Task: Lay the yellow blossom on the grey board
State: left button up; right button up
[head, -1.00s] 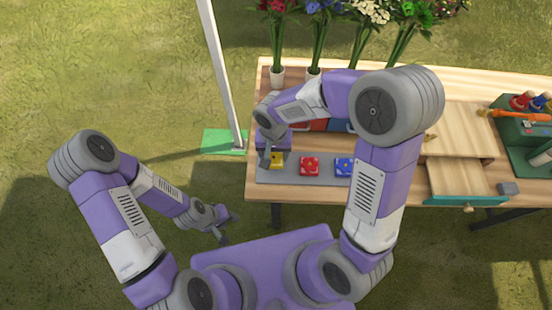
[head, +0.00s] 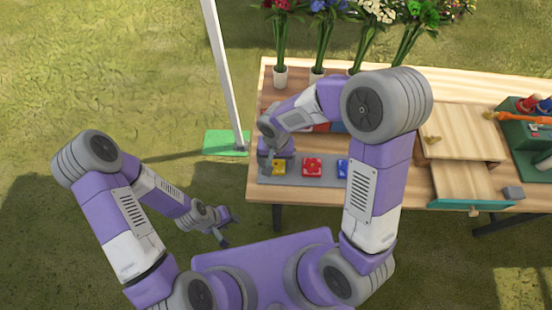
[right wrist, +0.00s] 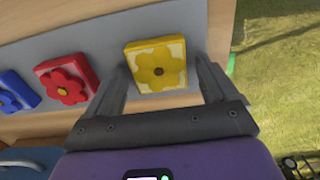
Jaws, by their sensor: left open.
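The yellow blossom (head: 279,167) is a square yellow piece with a raised flower and dark centre. It rests flat at the left end of the grey board (head: 295,170) in the head view. In the right wrist view the blossom (right wrist: 157,68) shows between the fingertips of my right gripper (right wrist: 160,78), which is open with a gap on both sides. How far the fingertips reach down beside it is unclear. In the head view my right gripper (head: 266,162) partly covers the board's left end. My left gripper (head: 226,226) is open and empty, left of the table.
A red blossom (head: 312,167) and a blue blossom (head: 343,168) sit farther along the board; my right arm hides its far end. Flower vases (head: 280,76) stand behind. A teal-fronted drawer (head: 470,205) is open at right. A white post (head: 225,75) stands left of the table.

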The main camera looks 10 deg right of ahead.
aim_at(276, 163)
jog(key=shift+r, duration=0.15)
pick_arm(q)
notch_tip(276, 163, up, 4)
jog(key=p, duration=0.3)
jog(key=shift+f, duration=0.25)
pick_arm(e)
notch_tip(276, 163, up, 12)
pick_arm(q)
jog(key=shift+s, duration=0.1)
